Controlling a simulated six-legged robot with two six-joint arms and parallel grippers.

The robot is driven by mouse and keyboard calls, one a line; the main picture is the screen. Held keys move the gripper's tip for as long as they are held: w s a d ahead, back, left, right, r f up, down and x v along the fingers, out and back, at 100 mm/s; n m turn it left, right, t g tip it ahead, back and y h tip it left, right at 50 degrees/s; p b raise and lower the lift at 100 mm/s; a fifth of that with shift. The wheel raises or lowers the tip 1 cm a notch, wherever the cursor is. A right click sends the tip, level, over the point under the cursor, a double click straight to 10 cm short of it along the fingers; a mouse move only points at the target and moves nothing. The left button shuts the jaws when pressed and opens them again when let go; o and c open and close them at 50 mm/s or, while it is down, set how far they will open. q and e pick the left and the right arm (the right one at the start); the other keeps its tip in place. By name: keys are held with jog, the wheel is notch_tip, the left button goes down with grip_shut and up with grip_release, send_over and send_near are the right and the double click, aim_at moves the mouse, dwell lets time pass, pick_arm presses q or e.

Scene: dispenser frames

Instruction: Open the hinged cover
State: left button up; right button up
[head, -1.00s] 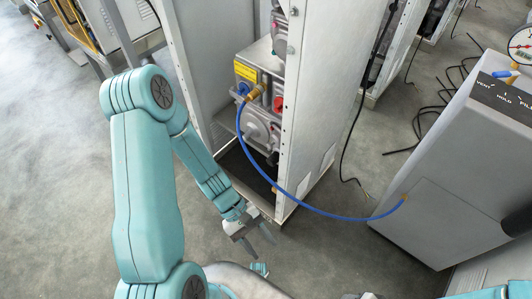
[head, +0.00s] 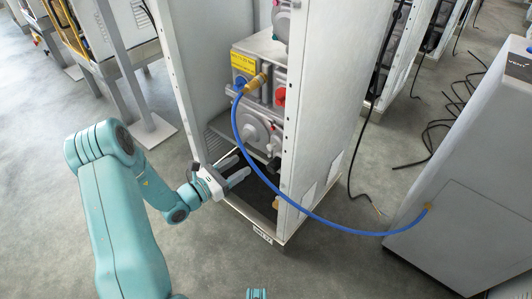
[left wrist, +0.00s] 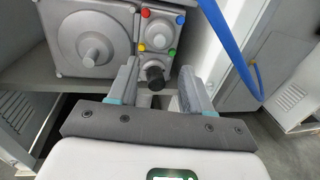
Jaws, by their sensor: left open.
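My left gripper (head: 238,167) is open at the lower front opening of the grey cabinet frame, below the grey pump-like unit (head: 262,130). In the left wrist view its fingers (left wrist: 158,72) stand apart, with a black knob (left wrist: 155,76) seen between them; I cannot tell whether they touch it. The knob is below a grey panel with coloured dots (left wrist: 158,36). Left of it is a large grey cover-like face with a round boss (left wrist: 92,50). I cannot tell for sure which part is the hinged cover.
A blue hose (head: 300,208) hangs from a brass fitting (head: 256,83) on the unit and loops right to a grey console (head: 450,215). The cabinet's side posts (head: 310,125) flank the opening. Black cables lie on the floor at right.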

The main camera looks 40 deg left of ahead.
aim_at(269, 148)
pick_arm(q)
jog(key=b+x, duration=0.2)
jog(key=x, duration=0.8)
jog(key=shift+w+f+b, duration=0.1)
jog(key=shift+w+b, duration=0.1)
jog(key=shift+b, duration=0.1)
jog(key=shift+w+d, duration=0.15)
jog(key=shift+w, duration=0.35)
grip_shut()
